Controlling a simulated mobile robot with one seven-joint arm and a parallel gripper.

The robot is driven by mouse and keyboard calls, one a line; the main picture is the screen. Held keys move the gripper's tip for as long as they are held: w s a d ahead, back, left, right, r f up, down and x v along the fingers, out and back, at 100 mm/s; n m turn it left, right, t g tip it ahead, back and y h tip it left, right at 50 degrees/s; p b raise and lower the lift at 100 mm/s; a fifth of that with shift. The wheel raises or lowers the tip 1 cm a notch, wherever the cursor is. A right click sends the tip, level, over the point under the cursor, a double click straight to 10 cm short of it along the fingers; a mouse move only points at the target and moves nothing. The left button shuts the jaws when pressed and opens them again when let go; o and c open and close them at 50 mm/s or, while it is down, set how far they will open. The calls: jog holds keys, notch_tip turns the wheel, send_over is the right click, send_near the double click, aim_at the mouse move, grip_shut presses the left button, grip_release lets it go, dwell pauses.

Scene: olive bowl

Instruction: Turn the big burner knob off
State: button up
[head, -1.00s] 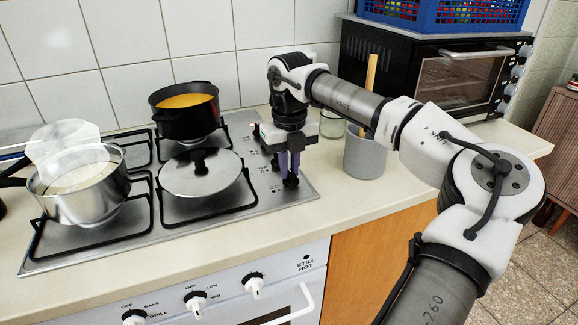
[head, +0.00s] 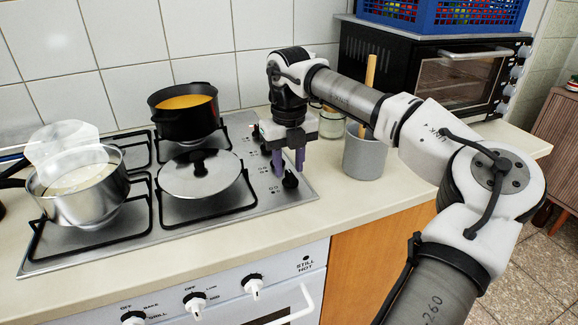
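The hob (head: 262,203) has a strip of black knobs along its right side. The front knob (head: 290,181) shows just below my gripper's fingers, dark and upright on the steel. My gripper (head: 288,170) points down with its two purple fingers apart and nothing between them. The fingertips look slightly above or behind this knob; the exact gap is unclear. The gripper body hides part of the strip behind, so the other knobs there show poorly. I cannot tell from the picture which burner this knob serves, nor read its setting.
A pan with a steel lid (head: 201,174) sits left of my gripper. A black pot of orange soup (head: 185,117) stands behind it, and a steel pot (head: 82,200) at far left. A grey utensil holder (head: 364,157) and a glass jar (head: 331,123) stand close right.

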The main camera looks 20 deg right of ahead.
aim_at(289, 171)
notch_tip(289, 171, up, 13)
dwell(0.3)
jog(key=shift+f, duration=0.15)
